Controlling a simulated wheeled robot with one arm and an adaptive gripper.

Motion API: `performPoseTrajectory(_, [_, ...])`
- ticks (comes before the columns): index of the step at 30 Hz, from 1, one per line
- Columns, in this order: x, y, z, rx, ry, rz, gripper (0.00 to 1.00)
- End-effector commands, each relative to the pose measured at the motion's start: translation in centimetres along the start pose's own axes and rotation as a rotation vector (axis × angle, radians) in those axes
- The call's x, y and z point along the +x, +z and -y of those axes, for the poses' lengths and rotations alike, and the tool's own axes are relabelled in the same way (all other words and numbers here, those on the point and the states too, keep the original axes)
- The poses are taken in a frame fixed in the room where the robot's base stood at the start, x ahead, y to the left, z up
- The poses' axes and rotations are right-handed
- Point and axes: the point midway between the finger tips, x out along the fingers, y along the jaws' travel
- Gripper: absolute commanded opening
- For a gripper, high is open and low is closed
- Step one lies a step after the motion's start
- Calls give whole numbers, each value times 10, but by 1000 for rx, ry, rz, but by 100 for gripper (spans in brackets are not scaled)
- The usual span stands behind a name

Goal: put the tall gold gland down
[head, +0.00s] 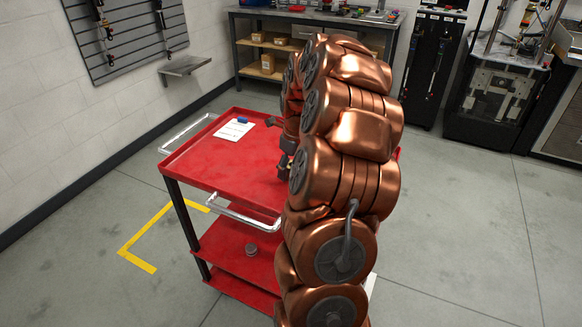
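My copper-coloured arm fills the middle of the head view and hides much of what is behind it. Part of my gripper (285,162) shows as dark pieces at the arm's left edge, over the red cart top (216,166). Its fingertips are too small and too covered to tell whether it is open or shut. I cannot make out the tall gold gland; whether it is in the gripper or behind the arm is hidden.
A clipboard with white paper (234,130) lies on the cart's far left part. The cart top's left and front are bare. A small grey round part (252,250) sits on the cart's lower shelf. A workbench (325,18) stands behind, with machines at the right.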

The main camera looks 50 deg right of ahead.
Motion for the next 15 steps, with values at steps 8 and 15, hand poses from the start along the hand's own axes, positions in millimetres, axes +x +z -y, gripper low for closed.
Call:
performPoseTrajectory(8, [-3,0,0,0,0,0,69])
performPoseTrajectory(15, [-31,1,1,0,-5,2,69])
